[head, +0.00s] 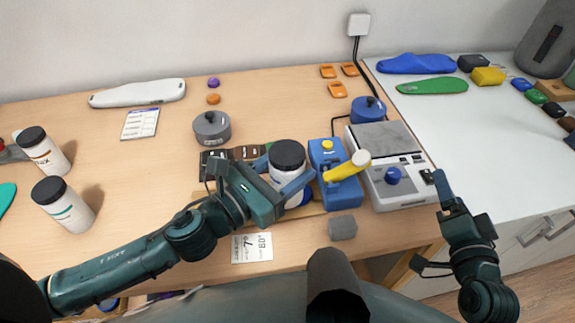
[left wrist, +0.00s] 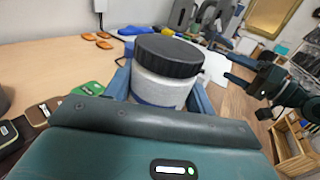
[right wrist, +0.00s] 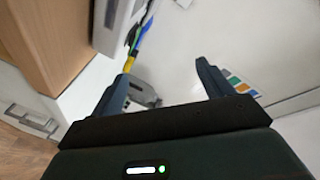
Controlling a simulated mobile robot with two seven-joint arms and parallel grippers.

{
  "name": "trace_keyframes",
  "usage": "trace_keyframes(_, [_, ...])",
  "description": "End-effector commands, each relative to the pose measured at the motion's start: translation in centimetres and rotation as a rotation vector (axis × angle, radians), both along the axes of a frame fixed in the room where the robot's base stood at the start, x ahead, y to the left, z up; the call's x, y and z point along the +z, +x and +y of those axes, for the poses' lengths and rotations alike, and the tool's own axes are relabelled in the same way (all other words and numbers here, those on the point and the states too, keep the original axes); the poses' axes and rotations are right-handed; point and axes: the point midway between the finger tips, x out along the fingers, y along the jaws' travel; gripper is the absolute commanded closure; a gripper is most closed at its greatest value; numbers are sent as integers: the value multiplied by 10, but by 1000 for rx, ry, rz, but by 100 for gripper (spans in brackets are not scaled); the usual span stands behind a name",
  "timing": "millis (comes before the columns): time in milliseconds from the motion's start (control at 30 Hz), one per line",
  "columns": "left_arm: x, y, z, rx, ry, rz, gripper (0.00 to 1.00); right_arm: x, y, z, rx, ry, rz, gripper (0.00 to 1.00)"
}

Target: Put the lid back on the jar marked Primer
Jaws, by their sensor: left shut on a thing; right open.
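A white jar with a blue band (head: 287,174) stands upright between the fingers of my left gripper (head: 289,171), which is shut on it. A black lid (head: 287,154) sits on top of this jar; it also shows in the left wrist view (left wrist: 168,54). The jar's label is not readable, so I cannot tell if it says Primer. Two other white jars stand at the left, both with black lids: one (head: 49,157) with partly visible lettering, one (head: 70,213) with a teal band. My right gripper (head: 440,190) is open and empty near the white counter's edge.
A blue device with a yellow handle (head: 326,160) is just right of the held jar, beside a scale (head: 414,193). A grey block (head: 343,228) and printed cards (head: 252,248) lie in front. A grey lidded pot (head: 212,126) stands behind. The table's left middle is clear.

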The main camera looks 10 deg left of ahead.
Motion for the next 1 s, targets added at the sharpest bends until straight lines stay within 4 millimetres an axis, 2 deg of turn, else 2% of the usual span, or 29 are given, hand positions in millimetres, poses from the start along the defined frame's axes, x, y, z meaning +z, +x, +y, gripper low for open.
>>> trace_keyframes(33, [1, 0, 0, 0, -1, -3, 100, -18, -18, -10, -8, 12, 76, 21])
trace_keyframes(67, [1, 0, 0, 0, -1, -2, 100, -28, -27, -14, -10, 17, 118, 21])
trace_keyframes(133, [1, 0, 0, -1, -1, -3, 100, -53, -48, -15, 6, 16, 219, 21])
trace_keyframes(200, [1, 0, 0, -1, -1, -3, 100, -85, -71, -2, 54, -12, 330, 21])
trace_keyframes(333, [1, 0, 0, -1, -1, -3, 100, -137, -112, 30, 175, -110, 498, 21])
trace_keyframes(400, [1, 0, 0, -1, -1, -3, 100, -153, -118, 49, 260, -249, 514, 21])
trace_keyframes(600, [1, 0, 0, 0, -1, -2, 100, -169, -114, 85, 430, -606, 440, 21])
trace_keyframes(700, [1, 0, 0, -1, -1, -2, 100, -174, -114, 98, 487, -731, 404, 21])
trace_keyframes(800, [1, 0, 0, -1, -1, -3, 100, -177, -115, 105, 521, -804, 380, 21])
trace_keyframes(1000, [1, 0, 0, -1, -1, -3, 100, -177, -115, 107, 530, -824, 371, 21])
